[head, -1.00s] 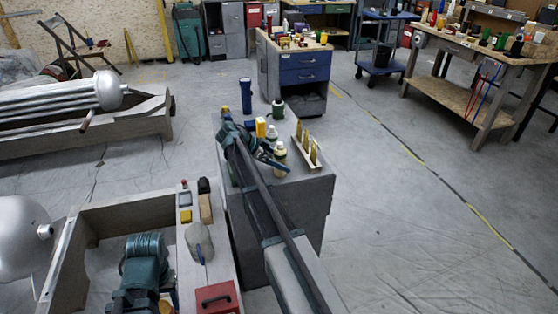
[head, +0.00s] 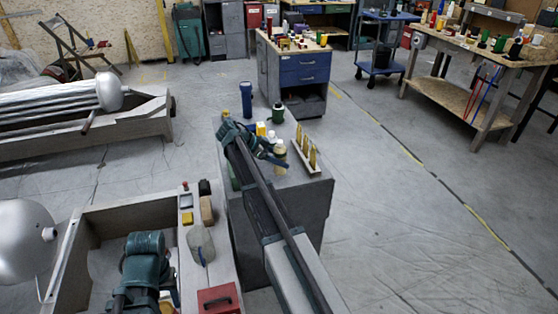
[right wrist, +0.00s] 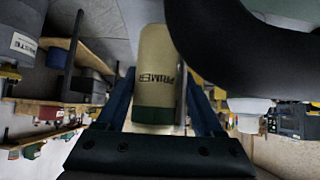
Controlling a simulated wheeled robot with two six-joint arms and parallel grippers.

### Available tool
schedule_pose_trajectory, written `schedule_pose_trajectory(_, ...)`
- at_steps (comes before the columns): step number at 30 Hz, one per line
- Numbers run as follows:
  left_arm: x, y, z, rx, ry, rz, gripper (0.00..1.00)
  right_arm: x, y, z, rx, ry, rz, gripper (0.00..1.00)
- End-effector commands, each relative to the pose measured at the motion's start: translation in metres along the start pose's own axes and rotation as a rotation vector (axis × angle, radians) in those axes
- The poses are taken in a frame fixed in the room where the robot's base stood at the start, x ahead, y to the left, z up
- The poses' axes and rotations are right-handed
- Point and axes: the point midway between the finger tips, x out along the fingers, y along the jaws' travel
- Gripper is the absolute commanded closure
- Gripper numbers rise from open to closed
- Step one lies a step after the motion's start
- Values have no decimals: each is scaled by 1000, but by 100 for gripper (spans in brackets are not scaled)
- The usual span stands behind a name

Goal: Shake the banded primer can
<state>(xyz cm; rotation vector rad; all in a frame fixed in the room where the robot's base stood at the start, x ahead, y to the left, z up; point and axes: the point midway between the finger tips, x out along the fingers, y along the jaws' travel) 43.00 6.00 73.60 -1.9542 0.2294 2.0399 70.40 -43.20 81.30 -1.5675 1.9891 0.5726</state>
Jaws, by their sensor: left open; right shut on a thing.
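The primer can (right wrist: 156,65) is beige, lettered PRIMER, with a dark green band at its near end in the right wrist view. My right gripper (right wrist: 158,108) is shut on it, a blue finger on each side. In the head view my right gripper (head: 262,148) is over the grey cabinet top, beside the bottles; my arm partly hides that area, and I cannot clearly pick out the held can there. My left gripper (head: 146,262) is low at the left, over the grey open-topped bin; it is open and empty, its fingertips not clear.
On the grey cabinet (head: 310,190) stand a blue flask (head: 246,98), a dark green mug-like can (head: 277,113), a yellow box (head: 261,129), white-capped bottles (head: 280,148) and a rack with yellow pieces (head: 312,155). A red box (head: 219,300) sits on the bin's ledge. Floor at right is clear.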

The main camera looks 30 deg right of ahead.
Motion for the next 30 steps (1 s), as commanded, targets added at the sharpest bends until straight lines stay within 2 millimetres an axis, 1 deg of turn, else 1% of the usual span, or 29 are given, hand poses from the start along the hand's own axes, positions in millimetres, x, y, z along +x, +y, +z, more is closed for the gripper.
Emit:
schedule_pose_trajectory(1,-8,-1,0,0,0,0,50,-5,0,-7,0,1,0,51)
schedule_pose_trajectory(6,-19,-2,1,0,0,0,50,-12,0,-15,0,1,0,51)
schedule_pose_trajectory(15,-18,-2,1,0,0,0,50,-12,0,-14,0,1,0,51)
schedule_pose_trajectory(19,-24,-2,1,0,0,0,50,-15,0,-18,0,1,0,51)
schedule_pose_trajectory(23,-38,-4,2,0,0,0,50,-25,0,-30,0,1,0,51)
schedule_pose_trajectory(30,-74,-7,4,-1,0,0,50,-48,0,-57,0,1,0,51)
